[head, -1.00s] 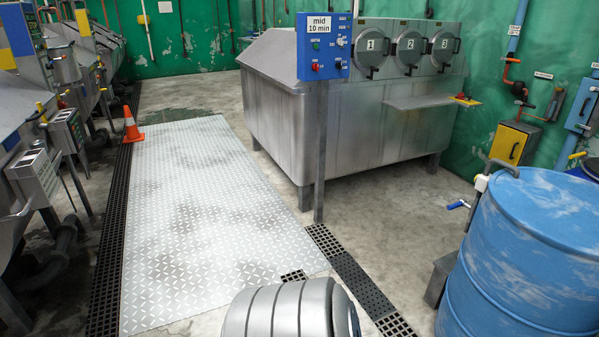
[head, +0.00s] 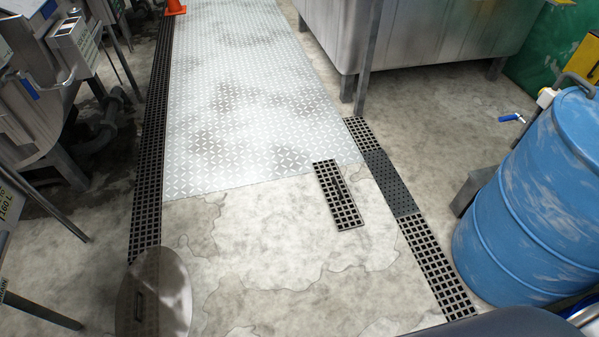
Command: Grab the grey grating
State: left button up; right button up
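A short loose grating (head: 338,195), dark grey with square holes, lies on the concrete floor near the middle of the head view. Its far end is by the near edge of the patterned floor plate. It lies apart from the right floor drain (head: 438,262), whose similar gratings run along the floor. A darker, finely perforated panel (head: 388,183) sits in the middle of that drain line. Neither of my grippers shows in the head view, so their state is hidden.
A blue drum (head: 525,215) stands at the right. A long drain (head: 150,165) runs along the left, beside machines. A round metal piece (head: 153,295) shows at lower left. An orange cone (head: 174,7) stands far left. Concrete around the loose grating is clear.

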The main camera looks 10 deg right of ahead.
aim_at(346, 215)
jog(key=z, duration=0.7)
jog(key=i+j+z, duration=0.15)
jog(key=i, duration=0.25)
jog(key=i+j+z, duration=0.15)
jog(key=i+j, duration=0.1)
jog(key=i, duration=0.1)
